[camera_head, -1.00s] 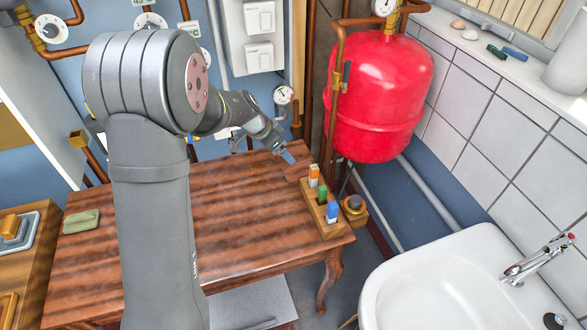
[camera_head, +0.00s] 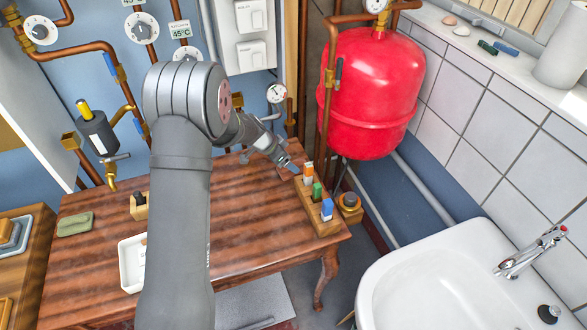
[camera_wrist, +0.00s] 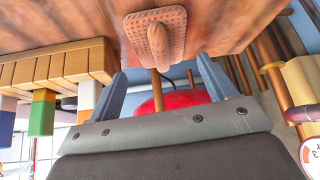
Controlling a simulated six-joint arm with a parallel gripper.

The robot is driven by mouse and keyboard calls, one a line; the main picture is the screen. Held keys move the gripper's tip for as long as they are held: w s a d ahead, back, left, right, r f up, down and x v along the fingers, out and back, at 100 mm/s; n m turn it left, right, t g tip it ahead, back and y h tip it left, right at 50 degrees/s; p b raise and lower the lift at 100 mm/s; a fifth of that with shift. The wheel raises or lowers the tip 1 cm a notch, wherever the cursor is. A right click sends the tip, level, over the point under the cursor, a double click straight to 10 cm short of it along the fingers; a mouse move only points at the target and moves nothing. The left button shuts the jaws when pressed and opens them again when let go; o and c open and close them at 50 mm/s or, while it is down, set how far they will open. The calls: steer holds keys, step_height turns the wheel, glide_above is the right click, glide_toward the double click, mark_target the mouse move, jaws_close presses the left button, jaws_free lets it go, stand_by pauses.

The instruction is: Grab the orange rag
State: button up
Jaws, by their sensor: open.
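An orange-brown waffle-textured rag (camera_wrist: 152,28) with a raised ridge in its middle lies on the wooden table, at the top centre of the wrist view. My gripper (camera_wrist: 161,75) is open and empty; its two blue-grey fingers point towards the rag and stand apart to either side of its ridge. They do not appear to touch it. In the head view my gripper (camera_head: 290,166) is low over the table's back right corner, just left of the rack. The rag is hard to make out there.
A wooden rack (camera_head: 331,228) with orange, green and blue pieces stands close beside my gripper. A red tank (camera_head: 370,95) and copper pipes are behind. A green cloth (camera_head: 75,223) and a white tray (camera_head: 131,266) are at left. The middle table (camera_head: 250,220) is clear.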

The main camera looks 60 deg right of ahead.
mark_target(294, 163)
steer(key=shift+x, duration=2.65)
steer(key=shift+d+r, duration=0.1)
steer(key=c, duration=0.8)
